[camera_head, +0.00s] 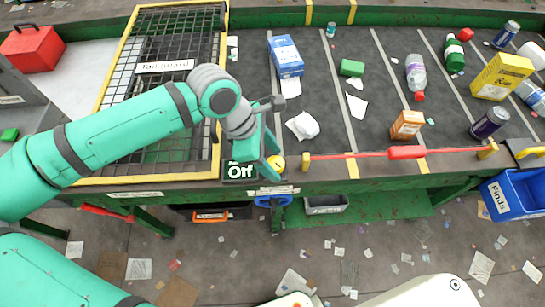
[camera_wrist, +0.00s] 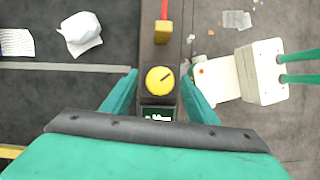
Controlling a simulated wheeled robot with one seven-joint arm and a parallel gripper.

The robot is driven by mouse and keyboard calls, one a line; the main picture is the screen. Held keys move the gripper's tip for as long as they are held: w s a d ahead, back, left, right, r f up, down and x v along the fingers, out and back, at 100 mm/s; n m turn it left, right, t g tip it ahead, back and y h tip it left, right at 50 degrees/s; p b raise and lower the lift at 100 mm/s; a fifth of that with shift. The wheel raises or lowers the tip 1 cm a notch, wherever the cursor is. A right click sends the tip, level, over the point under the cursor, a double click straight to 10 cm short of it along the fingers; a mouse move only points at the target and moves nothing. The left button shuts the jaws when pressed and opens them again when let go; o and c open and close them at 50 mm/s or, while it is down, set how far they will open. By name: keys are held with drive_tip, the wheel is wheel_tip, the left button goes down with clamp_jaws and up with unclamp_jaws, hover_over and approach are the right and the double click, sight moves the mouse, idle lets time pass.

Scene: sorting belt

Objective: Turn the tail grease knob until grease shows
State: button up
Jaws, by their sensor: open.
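The tail grease knob (camera_wrist: 160,80) is a round yellow knob with a dark pointer line towards its upper right. It sits on the dark belt-side rail. In the head view a yellow part of it (camera_head: 277,162) shows beside my gripper (camera_head: 263,150). In the wrist view my gripper (camera_wrist: 158,76) is open, one finger on each side of the knob, with gaps showing between. Below the knob is a small dark display (camera_wrist: 158,114) with green marks, too small to read there. In the head view a display (camera_head: 240,171) reads "Off". I see no grease.
A yellow-framed mesh tail guard (camera_head: 164,67) covers the belt's left end. A red pull bar (camera_head: 405,153) runs along the rail to the right. Cartons, cans and bottles lie on the belt (camera_head: 330,95). A blue Finds bin (camera_head: 515,192) stands at the right.

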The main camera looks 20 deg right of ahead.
drive_tip(key=c, duration=1)
drive_tip(key=shift+c, duration=0.2)
drive_tip(key=shift+m, duration=0.4)
drive_tip(key=shift+w+d+m+g+y, duration=0.1)
drive_tip(key=shift+m+g+y, duration=0.35)
drive_tip(key=shift+m, duration=1.05)
drive_tip(key=shift+w+d+m+g+y, duration=0.1)
drive_tip(key=shift+m+g+y, duration=0.35)
drive_tip(key=shift+m, duration=1.05)
drive_tip(key=o, duration=1)
drive_tip(key=shift+o, duration=0.2)
